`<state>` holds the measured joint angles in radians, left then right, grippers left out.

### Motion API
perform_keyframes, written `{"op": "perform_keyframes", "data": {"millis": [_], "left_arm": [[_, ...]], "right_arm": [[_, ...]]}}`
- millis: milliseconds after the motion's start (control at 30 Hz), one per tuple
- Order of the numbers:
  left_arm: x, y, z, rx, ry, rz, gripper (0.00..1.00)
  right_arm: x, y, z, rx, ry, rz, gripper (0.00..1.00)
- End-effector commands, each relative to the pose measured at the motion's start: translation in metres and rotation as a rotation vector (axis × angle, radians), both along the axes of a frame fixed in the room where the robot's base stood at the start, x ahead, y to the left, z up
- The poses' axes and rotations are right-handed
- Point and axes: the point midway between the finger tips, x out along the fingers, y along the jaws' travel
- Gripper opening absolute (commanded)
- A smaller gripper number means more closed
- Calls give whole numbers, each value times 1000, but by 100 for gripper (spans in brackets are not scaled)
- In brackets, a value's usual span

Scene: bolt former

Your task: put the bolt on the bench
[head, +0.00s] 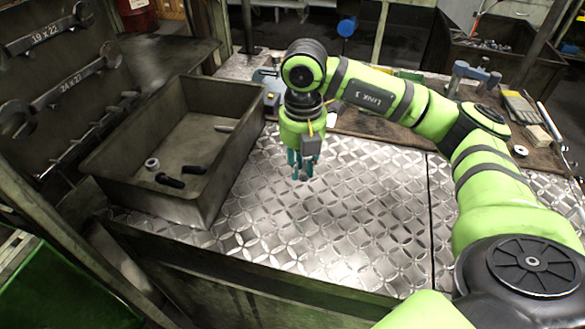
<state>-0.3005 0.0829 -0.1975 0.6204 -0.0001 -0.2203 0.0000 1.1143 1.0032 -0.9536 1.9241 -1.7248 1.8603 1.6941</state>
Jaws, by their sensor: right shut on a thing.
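My right gripper (301,172) points down over the patterned metal bench top (330,240), a little right of the grey bin. It is shut on a bolt that is mostly hidden between its teal fingers; only a small dark bit shows. I cannot tell whether the bolt touches the bench. Two dark bolts (170,181) (194,169) lie in the bin at its near end. My left gripper is not in view.
The open grey bin (212,187) stands on the left of the bench and also holds a ring-shaped nut (152,163) and a pale rod (224,129). Large wrenches (75,80) hang at the left. Tools and a blue-handled clamp (470,72) are at the back right. The bench front is clear.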

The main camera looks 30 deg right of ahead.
Motion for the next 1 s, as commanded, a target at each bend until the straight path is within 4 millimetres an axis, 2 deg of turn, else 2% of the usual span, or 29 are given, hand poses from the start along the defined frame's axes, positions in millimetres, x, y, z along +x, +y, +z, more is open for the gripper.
{"op": "perform_keyframes", "data": {"millis": [100,233,567,967,1000], "left_arm": [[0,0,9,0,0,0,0],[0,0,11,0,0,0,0],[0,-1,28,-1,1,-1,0],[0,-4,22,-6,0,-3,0],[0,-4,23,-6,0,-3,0]], "right_arm": [[19,2,-9,1,2,0,0],[29,3,-17,-1,0,1,0],[29,3,-55,-1,2,1,0],[29,3,-63,-1,-1,2,0],[30,3,-62,-2,-1,2,30]]}}
